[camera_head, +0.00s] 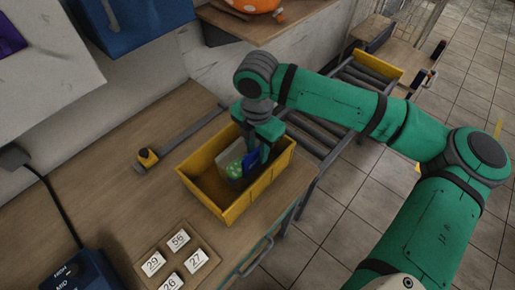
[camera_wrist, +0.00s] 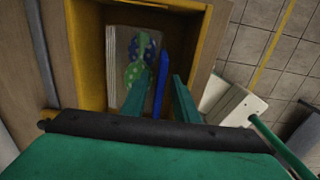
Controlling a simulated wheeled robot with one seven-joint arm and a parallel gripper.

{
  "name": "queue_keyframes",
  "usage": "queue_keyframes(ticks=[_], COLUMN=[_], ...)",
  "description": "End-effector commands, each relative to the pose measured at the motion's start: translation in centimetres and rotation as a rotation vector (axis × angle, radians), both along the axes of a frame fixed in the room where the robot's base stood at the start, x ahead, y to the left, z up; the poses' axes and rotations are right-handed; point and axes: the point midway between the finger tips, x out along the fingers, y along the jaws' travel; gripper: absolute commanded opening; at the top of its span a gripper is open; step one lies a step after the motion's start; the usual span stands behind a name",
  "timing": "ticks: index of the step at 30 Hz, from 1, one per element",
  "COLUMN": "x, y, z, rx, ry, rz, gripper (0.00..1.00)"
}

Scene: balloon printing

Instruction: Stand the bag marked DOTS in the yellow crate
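The yellow crate (camera_head: 228,216) stands on the wooden bench, and its rim also shows in the wrist view (camera_wrist: 208,62). Inside it is a clear bag (camera_wrist: 118,52) with green and blue dotted balloons, also seen in the head view (camera_head: 234,169). I cannot read any marking on it. A thin blue piece (camera_wrist: 160,85) stands beside the bag, seen edge-on from the wrist. My gripper (camera_head: 258,155) reaches down into the crate. Its fingers (camera_wrist: 162,82) are apart on either side of the blue piece, with narrow gaps showing. The lower finger contact is partly hidden.
Number tiles (camera_head: 180,240) lie on a wooden board in front of the crate. A yellow-and-black block (camera_head: 147,157) on a grey rail lies left of it. A roller conveyor (camera_head: 318,130) runs behind and right, with another yellow tray (camera_head: 379,68) on it. A blue box (camera_head: 92,272) is front left.

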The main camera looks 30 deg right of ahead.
Motion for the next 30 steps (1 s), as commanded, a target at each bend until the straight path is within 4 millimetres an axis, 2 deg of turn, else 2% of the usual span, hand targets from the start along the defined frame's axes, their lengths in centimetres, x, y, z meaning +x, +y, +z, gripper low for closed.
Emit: queue_keyframes(ticks=[5,15,21,25,30], x=[0.1,0.1,0.1,0.0,0.0], y=[0.0,0.0,0.0,0.0,0.0], z=[1.1,7.7,10.8,11.9,12.3], rx=[-0.002,-0.001,0.000,-0.001,0.000], ry=[-0.002,-0.004,-0.001,-0.001,0.000], rz=[0.000,-0.001,0.001,0.000,0.000], gripper=[0.27,0.27,0.27,0.27,0.27])
